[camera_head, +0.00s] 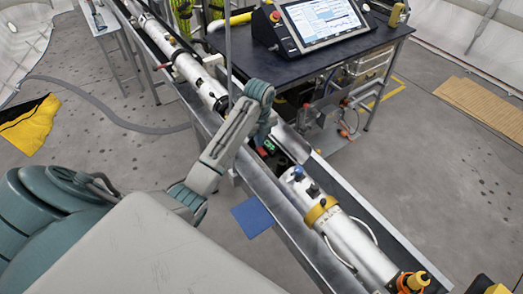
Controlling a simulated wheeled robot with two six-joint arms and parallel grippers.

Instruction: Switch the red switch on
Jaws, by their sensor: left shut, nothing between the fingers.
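A small red part (262,153), which may be the red switch, shows in the metal trough near the middle of the view. A small green spot is right beside it. It is too small to tell which way the switch is set. My left arm reaches in from the left, bends at its teal wrist and points down into the trough. My left gripper (266,145) is shut and empty, close to the red part. I cannot tell whether they touch. My right gripper is not in view.
The long trough (258,180) runs diagonally, with a white cylinder (340,235) at lower right and more white tube sections (203,85) at upper left. A dark table (300,65) with a monitor (320,22) stands behind. A blue sheet (252,217) lies below the trough.

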